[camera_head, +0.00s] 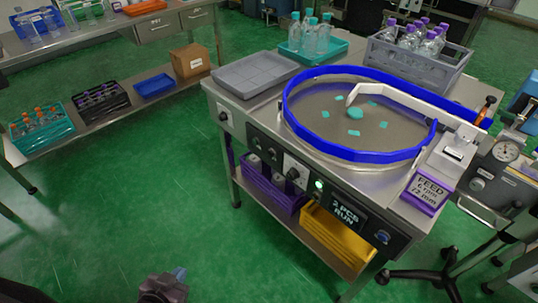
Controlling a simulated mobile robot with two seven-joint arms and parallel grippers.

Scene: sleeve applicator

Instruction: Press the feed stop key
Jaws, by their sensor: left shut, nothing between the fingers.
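The sleeve applicator stands at right centre, with a round feed bowl (330,112) inside a blue rim. Its dark front panel (265,148) carries several knobs, a lit greenish-white button (319,186), a display (346,213) reading "2 PCS RUN" and a blue round button (383,236). A purple sign (427,192) reads "FEED", with a 6 rpm line. I cannot tell which control is the feed stop key. My left gripper (178,274) is shut and empty at the bottom edge, over green floor, well apart from the panel. My right gripper is out of view.
A grey tray (254,75), a teal tray of bottles (338,50) and a grey crate of purple-capped bottles (415,61) stand on the machine table. Purple (265,188) and yellow (333,240) bins sit below. Green floor lies clear between my left gripper and the machine.

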